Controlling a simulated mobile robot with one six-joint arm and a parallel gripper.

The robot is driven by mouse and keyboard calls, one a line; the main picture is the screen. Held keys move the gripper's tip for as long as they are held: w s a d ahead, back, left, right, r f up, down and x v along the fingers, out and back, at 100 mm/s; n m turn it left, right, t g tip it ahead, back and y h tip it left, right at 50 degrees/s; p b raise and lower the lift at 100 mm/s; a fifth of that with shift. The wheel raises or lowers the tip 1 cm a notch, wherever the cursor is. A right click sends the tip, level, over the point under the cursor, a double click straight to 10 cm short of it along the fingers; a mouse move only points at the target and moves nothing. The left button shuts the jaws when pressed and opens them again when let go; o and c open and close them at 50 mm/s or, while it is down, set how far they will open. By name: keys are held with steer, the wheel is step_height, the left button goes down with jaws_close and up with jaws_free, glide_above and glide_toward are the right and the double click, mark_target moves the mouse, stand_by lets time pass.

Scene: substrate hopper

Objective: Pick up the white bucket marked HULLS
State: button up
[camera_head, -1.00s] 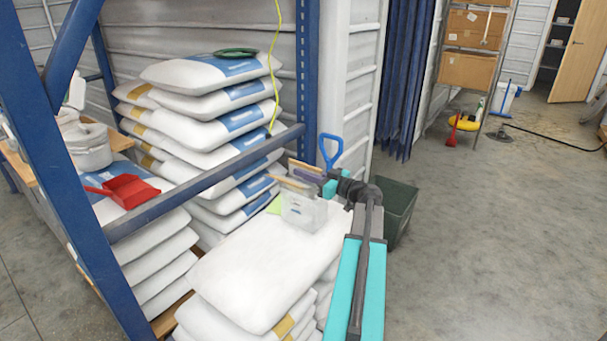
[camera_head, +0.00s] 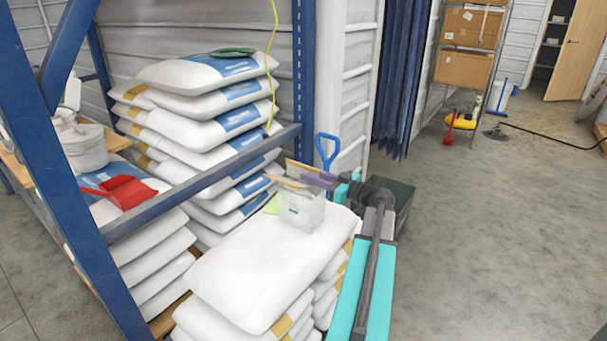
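A small white bucket (camera_head: 301,209) stands upright on the top white sack in the middle, with wooden and purple-grey handles over its top. A faint mark shows on its front, but I cannot read it. My arm comes up from the bottom right and bends left, so my gripper (camera_head: 326,181) is at the upper right of this bucket. The fingers are too small and mixed with the handles to tell whether they are open or touching.
Stacked sacks (camera_head: 205,105) rise behind. A red scoop (camera_head: 122,190) lies on the left stack. A dark green bin (camera_head: 404,207) is behind my arm.

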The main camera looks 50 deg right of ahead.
steer(key=s, duration=0.7)
steer(key=shift+d, duration=0.25)
steer(key=shift+s, duration=0.1)
